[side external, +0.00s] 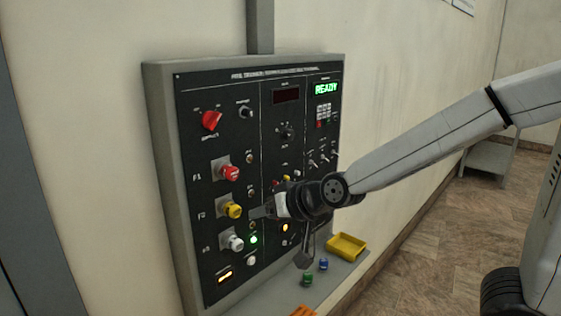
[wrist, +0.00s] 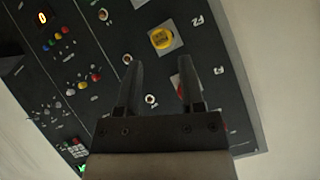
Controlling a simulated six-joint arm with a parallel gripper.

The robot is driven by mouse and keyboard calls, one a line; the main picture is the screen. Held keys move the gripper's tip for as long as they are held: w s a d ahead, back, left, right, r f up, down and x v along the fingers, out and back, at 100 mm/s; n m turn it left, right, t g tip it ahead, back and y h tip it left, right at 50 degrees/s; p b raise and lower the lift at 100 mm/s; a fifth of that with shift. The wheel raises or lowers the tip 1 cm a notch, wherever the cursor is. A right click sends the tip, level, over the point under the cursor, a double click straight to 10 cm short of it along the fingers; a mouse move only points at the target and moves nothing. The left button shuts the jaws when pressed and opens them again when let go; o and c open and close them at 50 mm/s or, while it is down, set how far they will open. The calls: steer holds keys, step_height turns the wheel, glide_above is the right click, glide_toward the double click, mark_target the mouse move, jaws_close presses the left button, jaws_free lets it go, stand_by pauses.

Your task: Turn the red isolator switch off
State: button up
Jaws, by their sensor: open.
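The red isolator switch (side external: 211,121) is a red rotary knob at the upper left of the black panel (side external: 222,270) in the side view. Its handle looks slightly tilted.
Below the switch are a red button (side external: 229,173), a yellow button (side external: 232,210) and a white button (side external: 235,242). The yellow button (wrist: 161,38) lies beyond my fingertips in the wrist view. A yellow tray (side external: 346,246) sits on the ledge.

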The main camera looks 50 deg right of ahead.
mark_target(216, 122)
step_height(216, 122, up, 16)
steer(key=w+a+m+t+h, duration=0.1)
steer(key=w+a+m+t, duration=0.1)
steer(key=m+t, duration=0.3)
steer(key=shift+w+t, duration=0.2)
steer(key=shift+t, duration=0.5)
steer(key=shift+w+a+r, duration=0.1)
steer(key=shift+w, duration=0.05)
steer(key=shift+w, duration=3.75)
jaws_close()
